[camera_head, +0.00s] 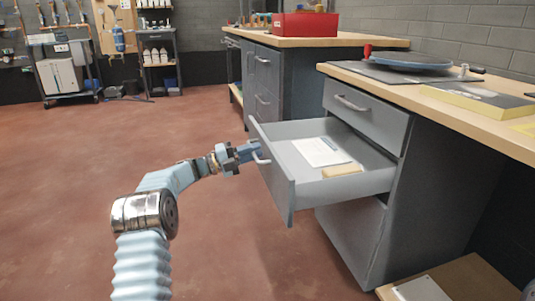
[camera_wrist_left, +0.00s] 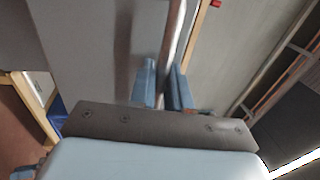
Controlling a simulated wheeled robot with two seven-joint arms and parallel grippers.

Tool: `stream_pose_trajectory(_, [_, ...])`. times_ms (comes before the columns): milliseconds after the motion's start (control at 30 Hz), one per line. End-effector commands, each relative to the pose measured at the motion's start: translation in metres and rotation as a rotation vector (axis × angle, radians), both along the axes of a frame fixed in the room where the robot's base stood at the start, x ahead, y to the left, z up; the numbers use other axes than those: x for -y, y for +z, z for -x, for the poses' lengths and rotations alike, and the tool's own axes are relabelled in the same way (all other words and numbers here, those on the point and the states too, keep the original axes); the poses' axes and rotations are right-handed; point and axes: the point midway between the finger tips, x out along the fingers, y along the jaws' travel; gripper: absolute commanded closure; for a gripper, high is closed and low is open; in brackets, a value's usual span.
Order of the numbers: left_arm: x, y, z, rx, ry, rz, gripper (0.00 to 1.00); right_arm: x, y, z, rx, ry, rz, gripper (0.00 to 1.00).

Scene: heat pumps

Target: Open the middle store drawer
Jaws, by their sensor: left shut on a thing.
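The grey middle drawer (camera_head: 285,180) of the workbench cabinet is pulled well out, between a shut top drawer (camera_head: 365,112) and a shut bottom drawer (camera_head: 352,235). A white paper (camera_head: 320,151) and a tan block (camera_head: 342,170) lie inside it. My left gripper (camera_head: 257,152) is at the front of this drawer, shut on its curved metal handle (camera_head: 262,159). In the left wrist view the two blue fingers (camera_wrist_left: 163,88) are on either side of the bar. My right gripper is not in view.
The wooden worktop (camera_head: 440,95) above holds a dark mat with a round blue plate (camera_head: 411,62) and a yellow-edged pad (camera_head: 480,98). A second cabinet with a red toolbox (camera_head: 305,24) stands behind. The reddish floor (camera_head: 90,170) to the left is clear.

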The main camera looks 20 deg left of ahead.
Motion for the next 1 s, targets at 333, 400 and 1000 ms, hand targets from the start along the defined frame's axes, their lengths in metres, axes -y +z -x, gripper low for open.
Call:
stream_pose_trajectory(333, [-0.01,-0.001,0.004,-0.002,0.001,-0.001,1.0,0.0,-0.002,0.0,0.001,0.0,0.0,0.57])
stream_pose_trajectory(400, [-0.01,-0.001,0.004,-0.002,0.001,-0.001,1.0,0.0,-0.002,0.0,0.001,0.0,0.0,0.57])
stream_pose_trajectory(1000, [-0.014,-0.001,0.007,-0.001,0.001,-0.001,0.7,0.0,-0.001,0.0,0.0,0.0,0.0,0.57])
